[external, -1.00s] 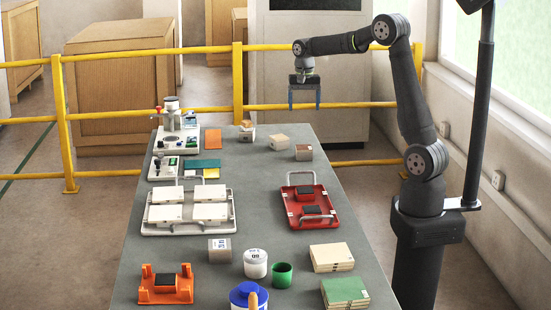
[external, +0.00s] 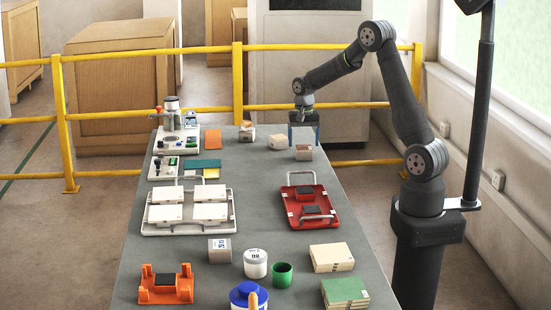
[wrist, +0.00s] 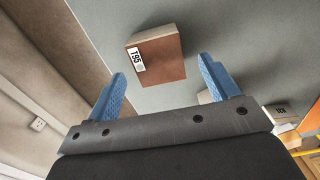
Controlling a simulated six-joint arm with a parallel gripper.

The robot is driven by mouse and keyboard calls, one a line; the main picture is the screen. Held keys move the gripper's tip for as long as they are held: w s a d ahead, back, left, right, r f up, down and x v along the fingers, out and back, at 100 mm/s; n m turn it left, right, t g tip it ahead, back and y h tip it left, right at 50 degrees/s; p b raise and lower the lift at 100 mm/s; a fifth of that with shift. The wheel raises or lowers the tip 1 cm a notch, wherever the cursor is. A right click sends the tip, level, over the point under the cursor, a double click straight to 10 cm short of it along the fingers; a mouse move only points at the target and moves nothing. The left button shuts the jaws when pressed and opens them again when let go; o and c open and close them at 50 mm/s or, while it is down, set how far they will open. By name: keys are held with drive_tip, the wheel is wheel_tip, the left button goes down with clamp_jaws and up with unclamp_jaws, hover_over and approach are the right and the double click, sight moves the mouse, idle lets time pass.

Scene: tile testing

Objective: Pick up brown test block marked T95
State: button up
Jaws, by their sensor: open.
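The brown block (wrist: 162,62) has a white T95 label and lies on the grey table, between and beyond my fingertips in the wrist view. In the external view the brown block (external: 304,153) sits at the far right part of the table. My gripper (external: 303,139) has blue fingers and points down, just above or behind the block; the exact gap cannot be told. In the wrist view my gripper (wrist: 162,85) is open, with nothing between its fingers.
Other blocks (external: 279,142) (external: 247,132) stand to the left of the brown block. A red tray (external: 327,214) with dark pieces lies nearer on the table (external: 262,195). A white tray (external: 148,228) holds several white tiles. A yellow railing (external: 200,108) runs behind the table.

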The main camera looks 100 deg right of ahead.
sight(304, 147)
drive_tip(key=shift+a+f, duration=0.2)
drive_tip(key=shift+f, duration=1.65)
drive_tip(key=c, duration=1.3)
drive_tip(key=shift+r, duration=0.1)
